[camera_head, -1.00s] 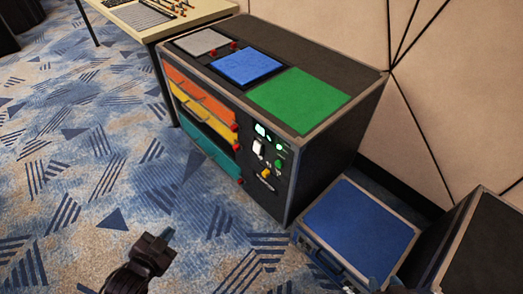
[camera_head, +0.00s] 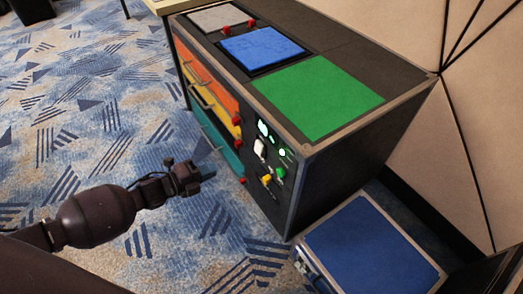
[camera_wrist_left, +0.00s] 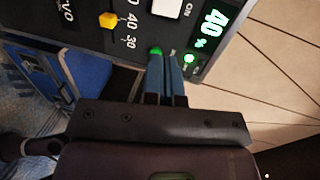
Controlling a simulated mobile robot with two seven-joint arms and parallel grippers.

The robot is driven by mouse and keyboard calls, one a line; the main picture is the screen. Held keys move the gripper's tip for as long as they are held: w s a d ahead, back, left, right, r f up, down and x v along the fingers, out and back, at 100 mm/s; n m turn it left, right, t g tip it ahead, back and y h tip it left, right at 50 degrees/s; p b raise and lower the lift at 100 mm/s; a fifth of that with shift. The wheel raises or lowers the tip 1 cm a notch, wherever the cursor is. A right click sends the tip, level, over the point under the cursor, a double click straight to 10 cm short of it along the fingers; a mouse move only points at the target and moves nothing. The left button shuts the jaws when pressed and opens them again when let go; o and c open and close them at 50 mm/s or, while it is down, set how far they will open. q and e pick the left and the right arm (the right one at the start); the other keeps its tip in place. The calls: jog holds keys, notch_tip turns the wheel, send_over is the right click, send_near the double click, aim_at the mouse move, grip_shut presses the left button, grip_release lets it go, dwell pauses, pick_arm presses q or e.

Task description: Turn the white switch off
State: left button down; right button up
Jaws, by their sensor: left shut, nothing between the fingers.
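The white switch (camera_head: 260,148) is on the dark front panel of the cabinet (camera_head: 350,160), below lit green displays. It also shows at the top edge of the left wrist view (camera_wrist_left: 167,8), cut off, beside an "ON" label. My left gripper (camera_head: 208,173) is shut and empty, in front of the panel, to the left of and a little lower than the switch in the head view. In the left wrist view its blue fingers (camera_wrist_left: 166,64) point at the panel, below the switch in the picture. My right gripper is not in view.
A green knob (camera_head: 280,173) and a yellow knob (camera_head: 267,180) sit below the switch. A "40 %" display (camera_wrist_left: 212,28) glows beside it. A blue-topped case (camera_head: 365,245) stands at the right.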

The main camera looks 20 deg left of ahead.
pick_arm(q)
jog(key=shift+w, duration=0.2)
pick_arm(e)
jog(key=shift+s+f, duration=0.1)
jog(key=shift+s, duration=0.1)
pick_arm(q)
jog(key=b, duration=0.3)
send_near(257, 151)
jog(key=x, duration=0.5)
jog(key=shift+w+d+f, duration=0.2)
jog(key=shift+d+f, duration=0.1)
jog(key=shift+x, duration=0.9)
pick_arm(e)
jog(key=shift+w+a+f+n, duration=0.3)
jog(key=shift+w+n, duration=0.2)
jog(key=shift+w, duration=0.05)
pick_arm(q)
jog(key=shift+r, duration=0.25)
